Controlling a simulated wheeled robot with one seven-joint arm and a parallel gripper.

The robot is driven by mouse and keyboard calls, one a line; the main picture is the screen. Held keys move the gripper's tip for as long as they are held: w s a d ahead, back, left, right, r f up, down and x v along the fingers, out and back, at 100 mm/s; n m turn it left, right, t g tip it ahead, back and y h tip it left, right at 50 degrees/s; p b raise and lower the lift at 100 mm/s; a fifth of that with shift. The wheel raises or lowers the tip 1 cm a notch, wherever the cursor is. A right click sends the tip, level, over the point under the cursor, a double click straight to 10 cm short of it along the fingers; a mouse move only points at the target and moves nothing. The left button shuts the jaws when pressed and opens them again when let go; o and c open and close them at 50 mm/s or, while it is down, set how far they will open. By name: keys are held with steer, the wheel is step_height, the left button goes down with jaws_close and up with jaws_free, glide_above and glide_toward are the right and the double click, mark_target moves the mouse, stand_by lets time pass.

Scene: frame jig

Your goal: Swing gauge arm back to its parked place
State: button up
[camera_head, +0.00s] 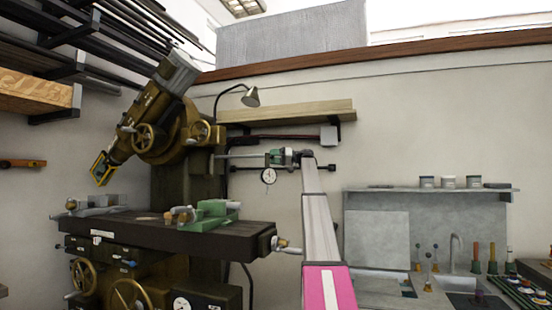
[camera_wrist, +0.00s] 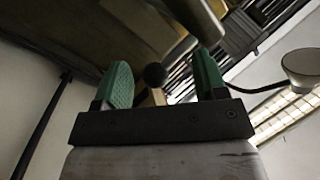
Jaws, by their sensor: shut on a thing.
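The gauge arm (camera_head: 237,156) is a slim grey bar standing out level to the right from the brown milling machine's column. A round white dial gauge (camera_head: 268,175) hangs near its outer end. My gripper (camera_head: 275,157), with green fingers, is shut on the gauge arm at this outer end. In the wrist view my gripper (camera_wrist: 162,84) shows a green finger on each side, with a black ball knob (camera_wrist: 155,74) on a short tan stem seen between them. The exact contact is hard to make out.
The milling machine's table (camera_head: 160,236) carries a green vise (camera_head: 210,213) below the gauge arm. A lamp (camera_head: 250,97) and a wooden shelf (camera_head: 290,112) are above. A grey sink bench (camera_head: 430,240) stands at right. Bare wall lies to the right of my gripper.

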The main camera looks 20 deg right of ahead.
steer(key=shift+w+a+r, duration=0.25)
steer(key=shift+w+a, duration=0.35)
steer(key=shift+a, duration=0.15)
steer(key=shift+s+d, duration=0.3)
steer(key=shift+d, duration=0.2)
steer(key=v, duration=1.1)
steer(key=shift+s+f, duration=0.2)
steer(key=shift+s, duration=0.1)
steer(key=shift+d, duration=0.15)
